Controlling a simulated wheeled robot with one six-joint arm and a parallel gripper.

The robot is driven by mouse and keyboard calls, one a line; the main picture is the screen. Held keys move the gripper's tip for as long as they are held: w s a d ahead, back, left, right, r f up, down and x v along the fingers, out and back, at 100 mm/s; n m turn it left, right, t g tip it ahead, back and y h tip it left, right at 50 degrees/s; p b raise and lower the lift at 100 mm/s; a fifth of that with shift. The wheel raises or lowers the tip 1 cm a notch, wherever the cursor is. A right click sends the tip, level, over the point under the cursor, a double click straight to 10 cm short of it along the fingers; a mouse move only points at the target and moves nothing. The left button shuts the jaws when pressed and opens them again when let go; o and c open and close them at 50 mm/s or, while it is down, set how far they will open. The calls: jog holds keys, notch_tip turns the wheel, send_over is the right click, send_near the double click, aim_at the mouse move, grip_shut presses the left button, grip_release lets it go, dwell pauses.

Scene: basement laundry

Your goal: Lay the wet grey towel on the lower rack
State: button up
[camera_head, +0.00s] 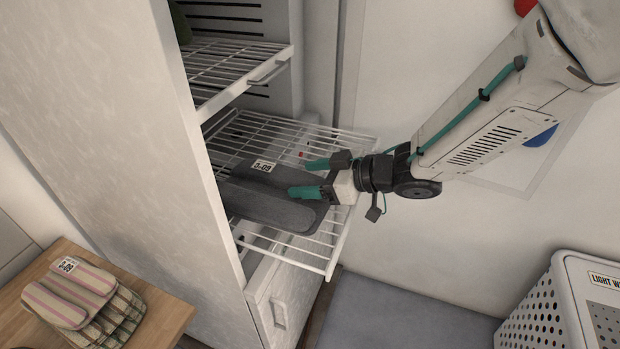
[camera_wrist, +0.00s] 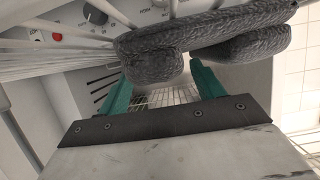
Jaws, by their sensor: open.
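The grey towel (camera_head: 270,208) is folded and dark, with a small white tag near its back edge. It lies on the wire lower rack (camera_head: 345,147), which sticks out of the open white cabinet. My gripper (camera_head: 298,177) is open over the right part of the towel, its teal fingers apart. In the wrist view the towel (camera_wrist: 150,57) shows as thick dark folds at and beyond the fingertips of my gripper (camera_wrist: 160,78). I cannot tell whether the fingers touch it. The towel's left end is partly hidden by the cabinet's side wall.
An upper wire rack (camera_head: 238,68) is above, with something green (camera_head: 180,22) on it. A tagged striped cloth stack (camera_head: 75,298) lies on a wooden table (camera_head: 165,312) at lower left. A white perforated hamper (camera_head: 545,310) stands at lower right. The wall is close behind my arm.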

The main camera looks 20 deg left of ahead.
jog(key=v, duration=1.1)
jog(key=shift+d, duration=0.4)
jog(key=w+d+r+m+t+h, duration=0.3)
jog(key=w+d+r+m+t, duration=0.1)
jog(key=w+d+t, duration=0.25)
jog(key=d+r+m+t+h, duration=0.35)
jog(key=d+m+h, duration=0.45)
jog(key=d, duration=1)
jog(key=s+d+m+g+h, duration=0.3)
jog(key=s+d+g+h, duration=0.15)
jog(key=s+d, duration=0.3)
jog(key=s+a+m+g+y, duration=0.1)
jog(key=s+g, duration=0.4)
jog(key=s, duration=1.2)
jog(key=shift+s+a+m+y, duration=0.25)
jog(key=shift+s+m+y, duration=0.15)
jog(key=shift+m+y, duration=0.2)
